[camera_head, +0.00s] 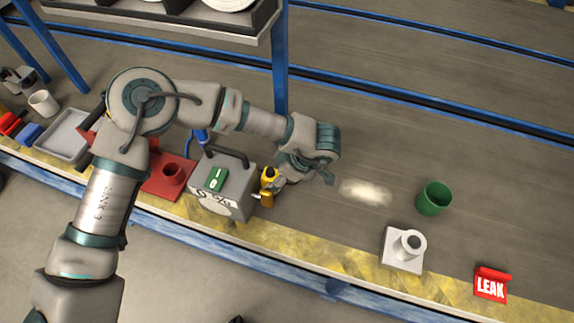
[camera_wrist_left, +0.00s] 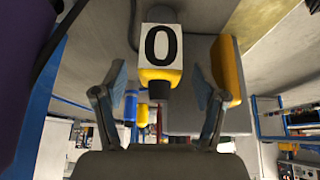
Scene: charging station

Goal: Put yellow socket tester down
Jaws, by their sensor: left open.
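The yellow socket tester (camera_head: 267,187) stands on the bench against the right side of the grey box (camera_head: 236,184) in the head view. In the left wrist view the tester (camera_wrist_left: 160,75) shows a white face with a black "0", a yellow lower part and a dark tip. My left gripper (camera_head: 292,181) is just right of the tester. In the left wrist view its two fingers (camera_wrist_left: 161,85) are spread, with the tester between and beyond them. Whether a finger touches it, I cannot tell. My right gripper is not in view.
The grey box has a green switch plate (camera_head: 217,179) and a dark handle. To the right are a green cup (camera_head: 434,199), a white block (camera_head: 404,250) and a red LEAK sign (camera_head: 491,284). A blue post (camera_head: 280,60) stands behind.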

